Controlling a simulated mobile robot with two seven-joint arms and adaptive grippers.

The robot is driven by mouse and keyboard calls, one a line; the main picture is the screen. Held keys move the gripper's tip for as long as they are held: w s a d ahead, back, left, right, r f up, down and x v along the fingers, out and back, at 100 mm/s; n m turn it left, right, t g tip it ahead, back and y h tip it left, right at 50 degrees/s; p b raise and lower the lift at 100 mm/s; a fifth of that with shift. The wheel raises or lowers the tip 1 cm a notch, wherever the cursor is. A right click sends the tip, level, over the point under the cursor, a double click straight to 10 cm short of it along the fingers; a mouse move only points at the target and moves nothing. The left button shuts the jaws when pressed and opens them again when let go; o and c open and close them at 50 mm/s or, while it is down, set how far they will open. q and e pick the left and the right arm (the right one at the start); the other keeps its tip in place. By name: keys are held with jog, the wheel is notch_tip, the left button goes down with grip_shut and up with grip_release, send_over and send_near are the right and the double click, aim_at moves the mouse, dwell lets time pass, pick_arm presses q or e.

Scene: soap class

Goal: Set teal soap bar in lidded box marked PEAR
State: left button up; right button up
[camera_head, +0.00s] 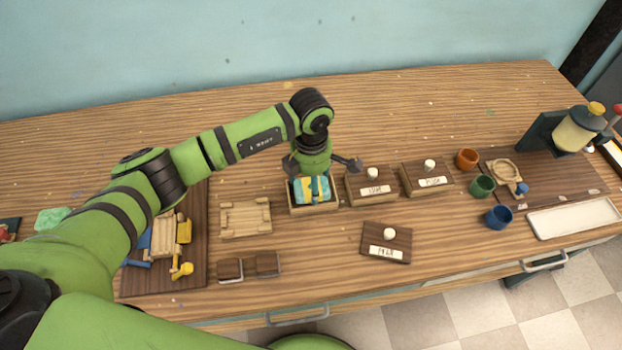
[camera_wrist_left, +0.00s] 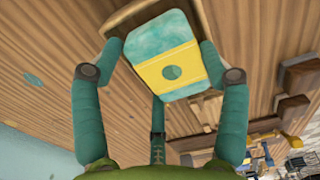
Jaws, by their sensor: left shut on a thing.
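The teal soap bar (camera_head: 301,190) has a yellow band and sits at the mouth of an open wooden box (camera_head: 314,209). My left gripper (camera_head: 322,180) is over this box with its fingers around the soap. In the left wrist view the soap bar (camera_wrist_left: 153,42) is held between the fingers of my left gripper (camera_wrist_left: 160,75), with the box edge behind it. I cannot tell whether the soap touches the box floor. A loose dark lid (camera_head: 398,235) with a white knob lies in front, to the right; its small label is hard to read. My right gripper is out of view.
Two lidded boxes (camera_head: 358,181) (camera_head: 414,170) with labels stand right of the open box. Orange, green and blue cups stand farther right, near a white tray (camera_head: 574,219). A wooden rack (camera_head: 246,218) and two brown blocks (camera_head: 268,262) are to the left.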

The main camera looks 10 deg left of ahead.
pick_arm(q)
jog(key=o, duration=1.6)
jog(key=shift+r+p, duration=1.65)
jog(key=shift+r, duration=1.4)
jog(key=shift+s+f, duration=0.1)
